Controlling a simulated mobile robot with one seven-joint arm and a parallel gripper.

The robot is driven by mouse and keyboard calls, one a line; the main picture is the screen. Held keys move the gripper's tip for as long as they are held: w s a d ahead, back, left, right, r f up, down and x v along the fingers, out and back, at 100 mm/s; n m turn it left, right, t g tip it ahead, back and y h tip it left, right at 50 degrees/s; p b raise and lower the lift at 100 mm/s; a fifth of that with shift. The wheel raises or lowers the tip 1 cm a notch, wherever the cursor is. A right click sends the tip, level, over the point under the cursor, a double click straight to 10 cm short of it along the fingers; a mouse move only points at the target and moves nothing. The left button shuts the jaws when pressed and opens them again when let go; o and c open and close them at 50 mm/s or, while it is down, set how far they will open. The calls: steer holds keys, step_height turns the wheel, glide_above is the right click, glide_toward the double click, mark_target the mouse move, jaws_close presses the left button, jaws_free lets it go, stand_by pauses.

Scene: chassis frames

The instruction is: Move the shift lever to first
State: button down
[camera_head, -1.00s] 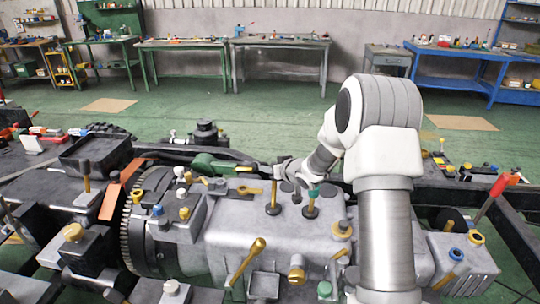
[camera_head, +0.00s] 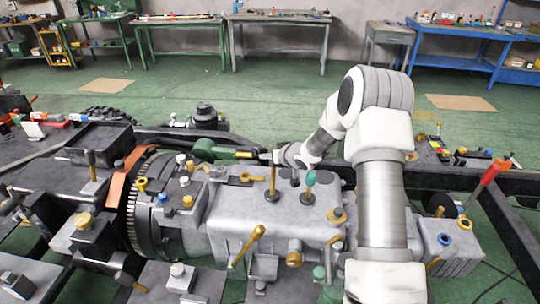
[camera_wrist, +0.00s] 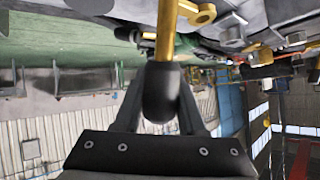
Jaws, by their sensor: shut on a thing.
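The shift lever (camera_head: 272,181) is a thin brass rod rising from a dark round base on top of the grey gearbox housing (camera_head: 235,215). It stands close to upright in the head view. My gripper (camera_head: 270,157) is at its upper end. In the wrist view, the two dark fingers of my gripper (camera_wrist: 160,108) are shut around the lever's dark rounded knob (camera_wrist: 160,90), with the brass rod running up out of the picture. The knob is hard to make out in the head view.
A lever with a teal knob (camera_head: 310,179) stands close to the right of the held lever. A longer brass lever (camera_head: 248,246) leans nearer the front. A red-handled lever (camera_head: 494,171) is at the far right. A green part (camera_head: 205,150) lies behind the housing.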

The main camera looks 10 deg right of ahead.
steer(key=c, duration=0.5)
jaws_free()
steer(key=shift+w, duration=0.15)
steer(key=shift+d, duration=0.1)
steer(key=p+v, duration=0.1)
steer(key=v, duration=1.6)
steer(key=shift+s, duration=0.3)
